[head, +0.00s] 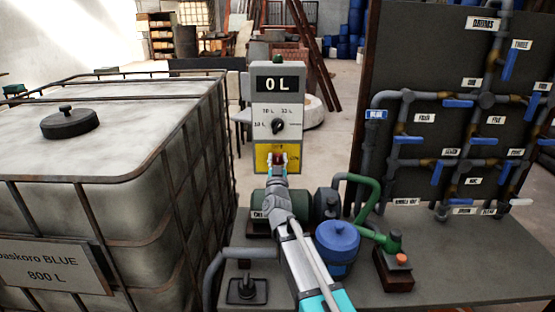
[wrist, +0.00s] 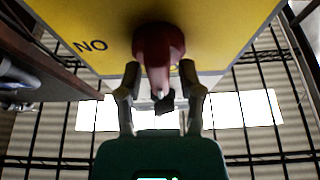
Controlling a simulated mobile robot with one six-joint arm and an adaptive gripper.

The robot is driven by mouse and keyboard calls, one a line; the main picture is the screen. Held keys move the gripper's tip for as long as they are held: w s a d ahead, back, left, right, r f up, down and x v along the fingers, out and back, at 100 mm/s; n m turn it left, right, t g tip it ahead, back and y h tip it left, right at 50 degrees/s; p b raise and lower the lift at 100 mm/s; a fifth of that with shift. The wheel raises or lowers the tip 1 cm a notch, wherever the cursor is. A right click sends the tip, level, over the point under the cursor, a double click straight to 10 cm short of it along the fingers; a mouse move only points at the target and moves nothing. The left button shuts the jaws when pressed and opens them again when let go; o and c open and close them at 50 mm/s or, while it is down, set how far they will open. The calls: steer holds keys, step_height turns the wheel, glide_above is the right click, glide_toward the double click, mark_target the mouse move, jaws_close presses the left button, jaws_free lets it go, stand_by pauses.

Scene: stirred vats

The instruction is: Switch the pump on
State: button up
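The control box (head: 278,90) stands upright behind the bench, with a "0 L" display, a black selector knob (head: 278,126) and a yellow plate (head: 263,152) at the bottom. A red switch handle (wrist: 160,45) sits on the yellow plate, which shows "NO" in the wrist view. My gripper (head: 278,160) is at this handle. In the wrist view my gripper (wrist: 160,85) has one finger on each side of the handle, with gaps beside its narrow part. Contact at the fingertips cannot be told. The pump (head: 325,203) is on the bench, partly hidden by my arm.
A caged white tank (head: 120,150) labelled BLUE, 800 L, fills the left. A dark board (head: 430,60) with grey pipes and several blue valve handles stands at right.

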jaws_close()
